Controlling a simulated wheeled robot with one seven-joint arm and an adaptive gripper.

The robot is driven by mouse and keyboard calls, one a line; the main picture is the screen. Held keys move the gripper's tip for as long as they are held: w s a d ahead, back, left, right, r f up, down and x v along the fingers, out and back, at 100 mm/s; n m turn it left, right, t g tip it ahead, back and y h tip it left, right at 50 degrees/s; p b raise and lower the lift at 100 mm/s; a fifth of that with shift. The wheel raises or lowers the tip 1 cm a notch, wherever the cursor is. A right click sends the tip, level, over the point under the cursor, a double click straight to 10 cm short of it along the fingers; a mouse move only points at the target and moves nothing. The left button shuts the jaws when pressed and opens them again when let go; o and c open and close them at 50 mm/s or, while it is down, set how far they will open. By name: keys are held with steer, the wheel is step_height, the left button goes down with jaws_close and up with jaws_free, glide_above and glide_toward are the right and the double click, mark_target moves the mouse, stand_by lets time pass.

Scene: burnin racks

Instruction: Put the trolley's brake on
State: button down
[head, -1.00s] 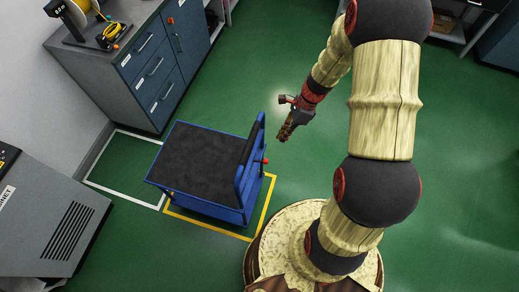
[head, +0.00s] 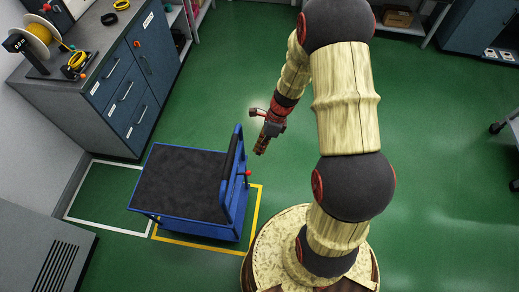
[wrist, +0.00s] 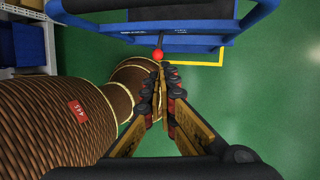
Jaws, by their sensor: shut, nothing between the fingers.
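The trolley (head: 180,182) has a blue frame, a dark top and an upright push handle on its right side. It stands over the yellow floor outline, its left part reaching over the white outline. A lever with a red knob (head: 248,172) sticks out on its handle side; the red knob (wrist: 158,55) also shows in the wrist view, below the blue frame. My gripper (head: 261,150) is shut and empty, above and to the right of the handle side. In the wrist view my fingertips (wrist: 162,72) point toward the knob and appear just short of it.
A blue drawer cabinet (head: 130,95) with a grey worktop, carrying a yellow spool, stands behind the trolley. A grey vented cabinet (head: 40,255) is at lower left. Shelving and other furniture line the far edge. The green floor to the right is largely clear.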

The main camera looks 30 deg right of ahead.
steer(key=b+x, duration=0.2)
steer(key=x, duration=0.8)
steer(key=shift+f, duration=0.4)
steer(key=shift+s+d+f, duration=0.2)
steer(key=shift+s+f, duration=0.05)
steer(key=shift+f, duration=0.25)
step_height(320, 180, down, 8)
steer(key=s+d+b, duration=0.1)
steer(key=b, duration=0.1)
steer(key=shift+d+r, duration=0.2)
steer(key=shift+d, duration=0.05)
stand_by(0.5)
steer(key=shift+r, duration=0.1)
steer(key=shift+s+r+p, duration=0.1)
steer(key=shift+r+p, duration=0.4)
steer(key=shift+r, duration=0.25)
steer(key=shift+d, duration=0.1)
